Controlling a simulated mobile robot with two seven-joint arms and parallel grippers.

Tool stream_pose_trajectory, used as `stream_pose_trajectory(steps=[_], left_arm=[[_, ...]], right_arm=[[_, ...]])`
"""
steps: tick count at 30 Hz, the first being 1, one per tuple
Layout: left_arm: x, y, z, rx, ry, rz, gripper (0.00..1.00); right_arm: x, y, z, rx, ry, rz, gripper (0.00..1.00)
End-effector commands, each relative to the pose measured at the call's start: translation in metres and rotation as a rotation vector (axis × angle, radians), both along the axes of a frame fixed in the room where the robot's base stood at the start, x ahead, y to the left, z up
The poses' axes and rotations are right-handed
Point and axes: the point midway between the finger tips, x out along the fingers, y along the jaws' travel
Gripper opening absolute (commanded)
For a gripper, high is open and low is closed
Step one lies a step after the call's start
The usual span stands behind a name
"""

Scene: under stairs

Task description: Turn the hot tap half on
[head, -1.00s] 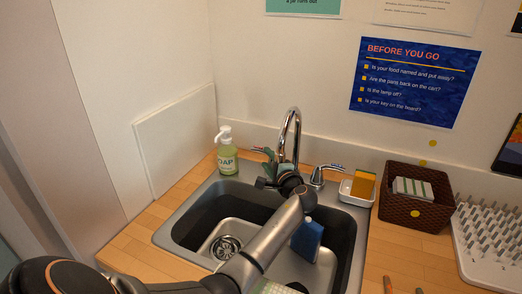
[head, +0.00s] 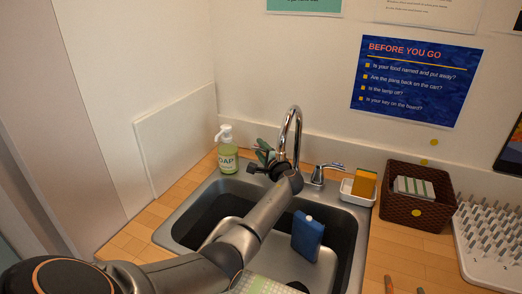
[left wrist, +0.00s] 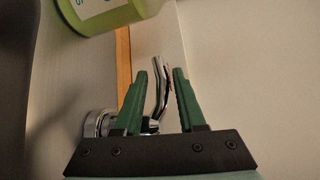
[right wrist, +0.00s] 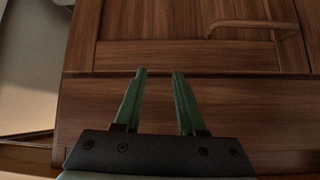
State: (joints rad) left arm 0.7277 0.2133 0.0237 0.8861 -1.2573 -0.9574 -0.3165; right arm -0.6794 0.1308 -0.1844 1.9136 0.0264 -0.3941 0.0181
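The chrome spout (head: 291,135) stands behind the sink. The left tap handle, on the hot side, is mostly hidden behind my left gripper (head: 263,151) in the head view. In the left wrist view its chrome lever (left wrist: 160,85) stands between the two green fingers, with its round base (left wrist: 98,122) to the left. My left gripper is open around the lever, with the fingers apart. The right tap handle (head: 318,175) is uncovered, its lever pointing right. My right gripper (right wrist: 158,72) is open and empty in front of brown wooden cabinet fronts (right wrist: 190,110).
A green soap bottle (head: 228,158) stands left of the tap, close to my left gripper. A dish with a yellow sponge (head: 364,183) and a dark basket (head: 412,210) are to the right.

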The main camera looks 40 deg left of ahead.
Motion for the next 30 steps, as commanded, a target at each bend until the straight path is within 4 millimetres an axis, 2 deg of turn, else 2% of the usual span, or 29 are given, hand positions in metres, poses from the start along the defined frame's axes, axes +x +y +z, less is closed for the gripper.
stream_pose_trajectory(steps=[1, 10, 30], left_arm=[[-0.0001, -0.0002, -0.0002, 0.000, 0.000, 0.000, 0.33], [-0.0002, -0.0004, -0.0003, 0.000, 0.000, 0.000, 0.00], [0.0000, -0.0007, -0.0004, 0.000, 0.000, -0.001, 0.00]], right_arm=[[0.0002, -0.0001, 0.0001, 0.000, 0.000, 0.000, 0.40], [0.0004, -0.0001, 0.0002, 0.000, -0.001, 0.000, 0.40], [0.0007, -0.0003, 0.0004, 0.000, -0.001, -0.001, 0.40]])
